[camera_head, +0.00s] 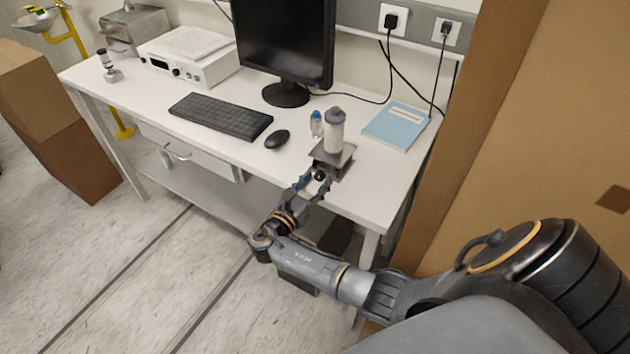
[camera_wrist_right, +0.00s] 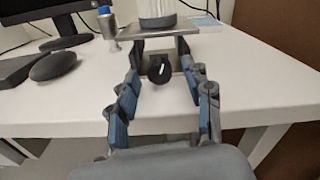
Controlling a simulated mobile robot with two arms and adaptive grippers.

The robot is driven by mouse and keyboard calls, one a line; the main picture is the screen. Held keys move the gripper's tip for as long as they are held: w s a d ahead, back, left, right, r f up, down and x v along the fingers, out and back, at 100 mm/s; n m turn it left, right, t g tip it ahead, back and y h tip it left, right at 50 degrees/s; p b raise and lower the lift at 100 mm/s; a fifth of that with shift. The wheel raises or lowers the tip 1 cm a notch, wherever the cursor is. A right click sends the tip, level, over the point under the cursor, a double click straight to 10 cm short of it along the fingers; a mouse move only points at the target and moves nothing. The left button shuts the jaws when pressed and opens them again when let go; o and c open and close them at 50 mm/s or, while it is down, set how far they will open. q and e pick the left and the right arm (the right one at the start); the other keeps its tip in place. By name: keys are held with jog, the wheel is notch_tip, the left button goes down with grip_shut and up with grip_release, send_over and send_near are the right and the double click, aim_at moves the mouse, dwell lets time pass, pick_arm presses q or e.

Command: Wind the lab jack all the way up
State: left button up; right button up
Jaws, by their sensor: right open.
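The lab jack (camera_head: 333,159) stands near the front edge of the white desk, with a grey top plate and a black knob (camera_head: 320,175) facing the front. A white cylindrical container (camera_head: 334,131) with a grey cap stands on its plate. In the right wrist view the knob (camera_wrist_right: 159,70) lies between and just beyond the fingertips, below the plate (camera_wrist_right: 158,34). My right gripper (camera_head: 313,184) is open, with its blue-padded fingers on either side of the knob's line; contact with the knob is not visible. My left gripper is not in view.
A small blue-capped bottle (camera_head: 316,124) stands close left of the jack. A mouse (camera_head: 277,139), keyboard (camera_head: 221,115) and monitor (camera_head: 285,40) are further left and back. A blue book (camera_head: 396,125) lies to the right. A brown cardboard-like panel (camera_head: 480,110) borders the desk's right side.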

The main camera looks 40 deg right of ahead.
jog(key=c, duration=0.4)
grip_shut()
jog(key=shift+f+m+b, duration=0.1)
jog(key=shift+m+b, duration=0.2)
jog(key=shift+m, duration=0.4)
jog(key=shift+m+b, duration=0.4)
jog(key=shift+m, duration=1.1)
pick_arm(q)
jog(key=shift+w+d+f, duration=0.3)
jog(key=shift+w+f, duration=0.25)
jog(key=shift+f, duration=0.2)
